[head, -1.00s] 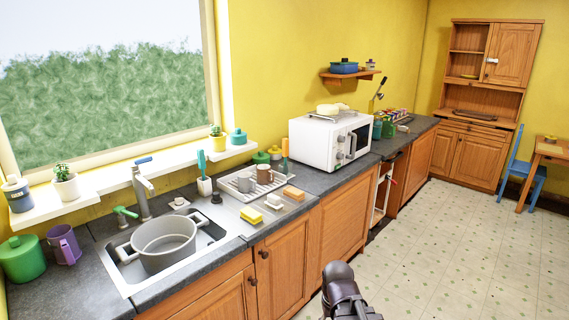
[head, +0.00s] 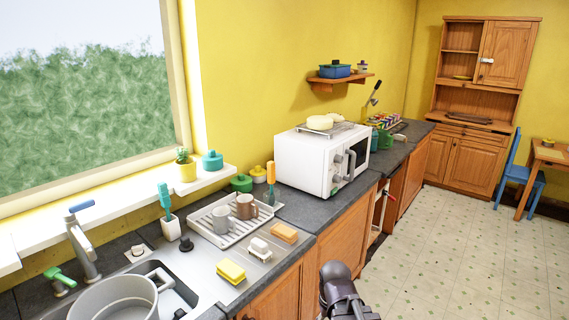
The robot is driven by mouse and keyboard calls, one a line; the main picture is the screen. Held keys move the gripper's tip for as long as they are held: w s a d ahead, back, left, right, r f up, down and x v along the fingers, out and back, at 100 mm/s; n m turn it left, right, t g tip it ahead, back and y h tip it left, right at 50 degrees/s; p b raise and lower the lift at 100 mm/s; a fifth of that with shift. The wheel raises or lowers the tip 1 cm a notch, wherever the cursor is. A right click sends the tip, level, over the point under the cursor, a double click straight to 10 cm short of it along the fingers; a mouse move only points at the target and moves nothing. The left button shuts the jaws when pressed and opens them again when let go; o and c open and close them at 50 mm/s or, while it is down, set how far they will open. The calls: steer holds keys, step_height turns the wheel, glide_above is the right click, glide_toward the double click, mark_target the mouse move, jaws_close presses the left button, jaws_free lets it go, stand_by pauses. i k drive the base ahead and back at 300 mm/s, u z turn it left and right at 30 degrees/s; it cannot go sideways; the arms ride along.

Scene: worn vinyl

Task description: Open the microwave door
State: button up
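The white microwave (head: 305,165) stands on the dark countertop, right of the sink. Its dark-windowed door (head: 357,152) faces the room to the right and looks shut. A control panel with knobs (head: 337,171) is on the near part of that face. A rack with pale round items (head: 321,122) sits on top of it. A dark part of my own arm (head: 340,290) shows at the bottom edge, well short of the microwave. My gripper's fingers are not in view.
Green containers (head: 382,139) stand beyond the microwave. The tiled floor (head: 450,260) on the right is open. A blue chair (head: 523,180) stands far right.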

mark_target(359, 143)
steer(key=z, duration=0.35)
steer(key=i, duration=0.95)
steer(key=z, duration=0.65)
steer(key=i, duration=0.8)
steer(key=z, duration=0.3)
